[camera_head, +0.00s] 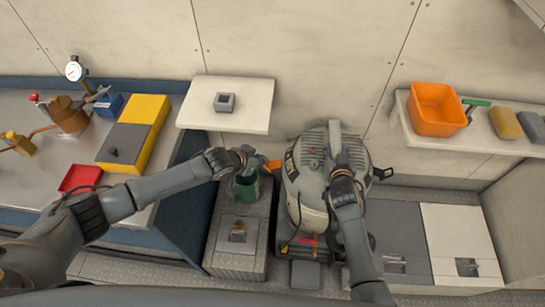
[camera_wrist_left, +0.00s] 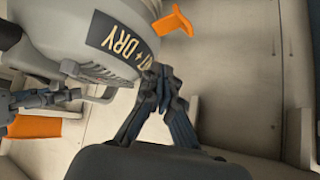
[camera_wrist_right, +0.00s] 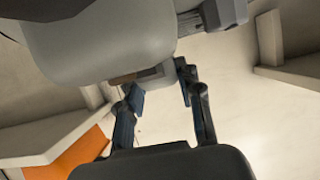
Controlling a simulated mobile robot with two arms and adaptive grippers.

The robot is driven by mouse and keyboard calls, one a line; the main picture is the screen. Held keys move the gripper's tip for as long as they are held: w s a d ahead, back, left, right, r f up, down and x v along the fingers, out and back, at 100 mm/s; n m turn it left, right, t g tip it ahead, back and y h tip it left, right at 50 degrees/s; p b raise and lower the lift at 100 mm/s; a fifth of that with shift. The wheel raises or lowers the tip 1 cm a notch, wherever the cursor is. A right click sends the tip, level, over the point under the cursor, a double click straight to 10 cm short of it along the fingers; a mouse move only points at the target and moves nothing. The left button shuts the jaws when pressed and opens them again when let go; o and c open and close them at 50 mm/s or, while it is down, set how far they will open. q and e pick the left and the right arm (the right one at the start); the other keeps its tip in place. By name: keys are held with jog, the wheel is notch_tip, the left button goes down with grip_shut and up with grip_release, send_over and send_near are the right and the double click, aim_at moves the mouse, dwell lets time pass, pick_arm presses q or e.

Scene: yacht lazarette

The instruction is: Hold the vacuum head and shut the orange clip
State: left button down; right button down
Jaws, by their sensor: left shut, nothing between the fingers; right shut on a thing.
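The grey vacuum (camera_head: 300,200) stands in the middle of the head view, with its domed vacuum head (camera_head: 318,148) on top. The orange clip (camera_head: 271,165) sticks out from its left side; it also shows in the left wrist view (camera_wrist_left: 173,22), angled away from the body. My left gripper (camera_head: 246,158) is shut and empty just left of the clip, apart from it. In its wrist view the fingertips (camera_wrist_left: 160,76) are near the dark label band. My right gripper (camera_head: 342,168) is shut on the vacuum head; the exact grip is partly hidden in the right wrist view (camera_wrist_right: 158,84).
A green container (camera_head: 246,187) stands below my left gripper. A white shelf (camera_head: 225,120) carries a small grey box. An orange bin (camera_head: 437,110) sits on the right shelf (camera_head: 455,142). A dark latch (camera_head: 383,173) sticks out on the vacuum's right. The left bench holds several tools and boxes.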

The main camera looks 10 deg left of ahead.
pick_arm(q)
jog(key=r+n+y, duration=0.1)
jog(key=n+y, duration=0.1)
jog(key=s+d+n+t+y, duration=0.1)
jog(key=n+y, duration=0.1)
jog(key=s+r+n+t+y, duration=0.1)
jog(key=n, duration=0.1)
jog(key=shift+d+r+y, duration=0.2)
jog(key=shift+r+y, duration=0.1)
jog(key=shift+y, duration=0.1)
jog(key=shift+w, duration=0.1)
send_over(272, 163)
jog(key=s+a, duration=0.2)
jog(key=a, duration=0.1)
jog(key=f, duration=0.7)
jog(key=shift+s+d, duration=0.2)
jog(key=shift+d, duration=0.05)
jog(key=shift+a+f, duration=0.15)
jog(key=shift+f, duration=0.85)
jog(key=shift+a+f, duration=0.1)
jog(key=shift+f, duration=0.9)
